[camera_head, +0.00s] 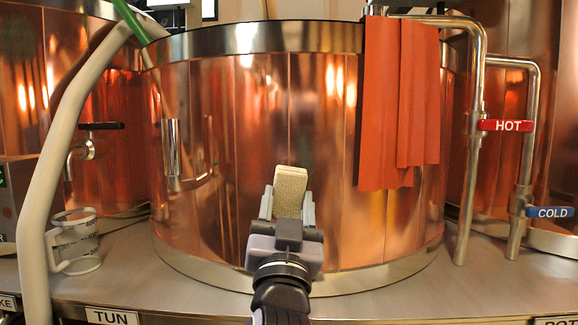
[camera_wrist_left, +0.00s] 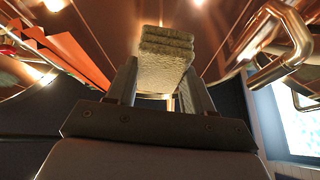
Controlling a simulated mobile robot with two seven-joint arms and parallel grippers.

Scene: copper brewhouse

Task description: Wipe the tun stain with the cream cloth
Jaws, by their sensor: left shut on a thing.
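My left gripper (camera_head: 287,212) is shut on a folded cream cloth (camera_head: 291,189), which stands out beyond the fingertips in front of the tun wall. The layered cloth also shows in the left wrist view (camera_wrist_left: 165,58) between the two fingers. The copper tun (camera_head: 225,190) fills the middle of the head view, with a steel rim and base band. I cannot tell whether the cloth touches the copper. No stain is clearly visible; the gripper and cloth cover part of the wall. My right gripper is not in view.
An orange-red cloth (camera_head: 400,100) hangs over the tun's right rim. Pipes with a red HOT handle (camera_head: 505,125) and a blue COLD handle (camera_head: 549,212) stand at the right. A measuring jug (camera_head: 75,243) and a pale hose (camera_head: 48,150) are at the left.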

